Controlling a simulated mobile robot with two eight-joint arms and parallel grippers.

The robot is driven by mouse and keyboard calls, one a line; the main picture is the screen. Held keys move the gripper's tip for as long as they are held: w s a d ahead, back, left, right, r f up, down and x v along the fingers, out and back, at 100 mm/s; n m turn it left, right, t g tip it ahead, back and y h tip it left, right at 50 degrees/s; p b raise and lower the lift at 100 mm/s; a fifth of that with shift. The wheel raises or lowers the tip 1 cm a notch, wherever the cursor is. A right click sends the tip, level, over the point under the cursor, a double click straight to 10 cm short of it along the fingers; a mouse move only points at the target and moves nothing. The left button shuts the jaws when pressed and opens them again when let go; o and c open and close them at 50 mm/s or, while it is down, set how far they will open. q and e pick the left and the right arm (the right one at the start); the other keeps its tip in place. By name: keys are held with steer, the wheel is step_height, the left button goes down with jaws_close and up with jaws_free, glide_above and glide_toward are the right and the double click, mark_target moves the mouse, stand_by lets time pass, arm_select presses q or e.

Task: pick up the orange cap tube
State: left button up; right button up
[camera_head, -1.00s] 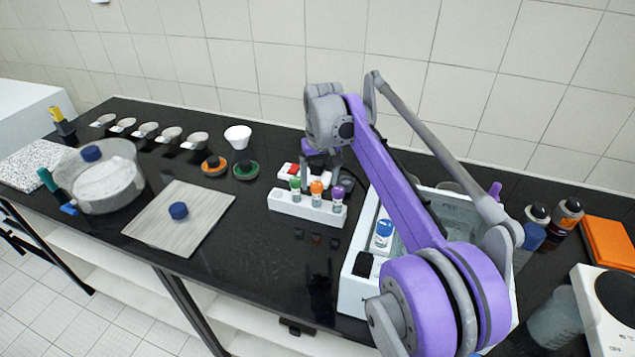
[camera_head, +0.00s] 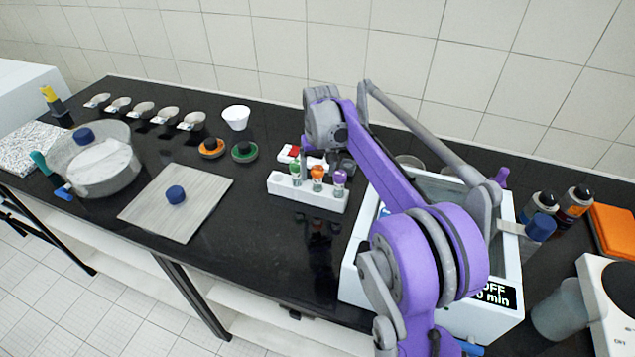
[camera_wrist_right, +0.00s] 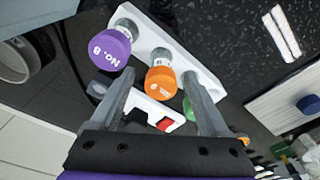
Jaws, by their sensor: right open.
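The orange cap tube (camera_head: 318,178) stands upright in the middle of a white rack (camera_head: 300,200), between a green-capped tube (camera_head: 295,171) and a purple-capped tube (camera_head: 340,179). My right gripper (camera_head: 322,160) is open just behind and above the rack. In the right wrist view the orange cap (camera_wrist_right: 160,82) shows between the two spread fingers of my right gripper (camera_wrist_right: 162,98), which look apart from it. The purple cap (camera_wrist_right: 109,48) lies outside the left finger, and the green cap (camera_wrist_right: 188,108) is partly hidden by the right finger. My left gripper is not in view.
A white bath-like machine (camera_head: 352,262) stands right of the rack, partly behind my right arm. A red and white item (camera_head: 289,153) lies behind the rack. A board (camera_head: 160,215) with a blue knob lies to the left. The black bench before the rack is clear.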

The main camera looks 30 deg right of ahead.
steer(key=shift+w+f, duration=0.2)
steer(key=shift+f, duration=1.15)
jaws_close()
